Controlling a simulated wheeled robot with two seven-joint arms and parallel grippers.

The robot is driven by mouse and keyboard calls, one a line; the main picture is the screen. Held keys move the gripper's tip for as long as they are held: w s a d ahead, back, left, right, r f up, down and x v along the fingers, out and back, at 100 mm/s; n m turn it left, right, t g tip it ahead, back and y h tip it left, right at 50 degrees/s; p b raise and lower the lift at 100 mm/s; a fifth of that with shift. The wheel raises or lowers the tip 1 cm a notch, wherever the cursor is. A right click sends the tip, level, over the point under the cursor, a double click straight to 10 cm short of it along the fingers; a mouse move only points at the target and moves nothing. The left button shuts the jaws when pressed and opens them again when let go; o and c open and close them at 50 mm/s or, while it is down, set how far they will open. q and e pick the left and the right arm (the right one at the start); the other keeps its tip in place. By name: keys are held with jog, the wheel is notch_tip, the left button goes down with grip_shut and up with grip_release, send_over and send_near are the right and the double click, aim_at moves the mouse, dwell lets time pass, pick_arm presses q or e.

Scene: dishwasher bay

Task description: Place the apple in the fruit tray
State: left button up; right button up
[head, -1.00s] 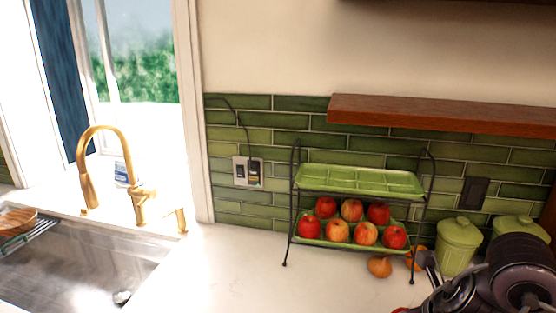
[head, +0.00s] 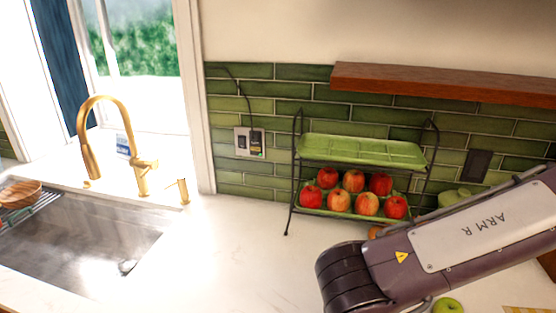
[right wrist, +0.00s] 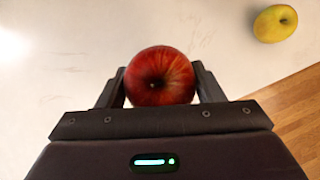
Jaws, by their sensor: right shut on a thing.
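A red apple (right wrist: 160,76) is between the fingers of my right gripper (right wrist: 161,88) in the right wrist view, and the gripper is shut on it. In the head view my right arm reaches in from the right over the counter, and its gripper and the held apple are out of sight. The fruit tray is a two-tier black wire stand with green trays. Its upper tray (head: 362,150) is empty. Its lower tray (head: 345,213) holds several red apples (head: 338,203). My left gripper is not in view.
A green-yellow apple (head: 447,305) lies on the counter beside my right arm, and it also shows in the right wrist view (right wrist: 275,24). A green canister (head: 455,197) stands right of the stand. The sink (head: 80,245) and gold faucet (head: 97,140) are at left. A wooden shelf (head: 450,85) hangs above.

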jog(key=s+a+f+m+g+h+b, duration=0.1)
jog(key=s+a+f+m+g, duration=0.15)
jog(key=m, duration=0.45)
jog(key=s+a+f+m+g+h, duration=0.1)
jog(key=m+g+h, duration=0.1)
jog(key=m+g, duration=0.3)
jog(key=d+m+g+y+b, duration=0.1)
jog(key=d+m+g+y, duration=0.2)
jog(key=m, duration=1.4)
jog(key=d+f+y, duration=0.1)
jog(key=d+y, duration=0.2)
jog(key=d, duration=0.1)
jog(key=shift+w+d+g, duration=0.1)
jog(key=shift+d+g, duration=0.05)
jog(key=shift+g, duration=0.1)
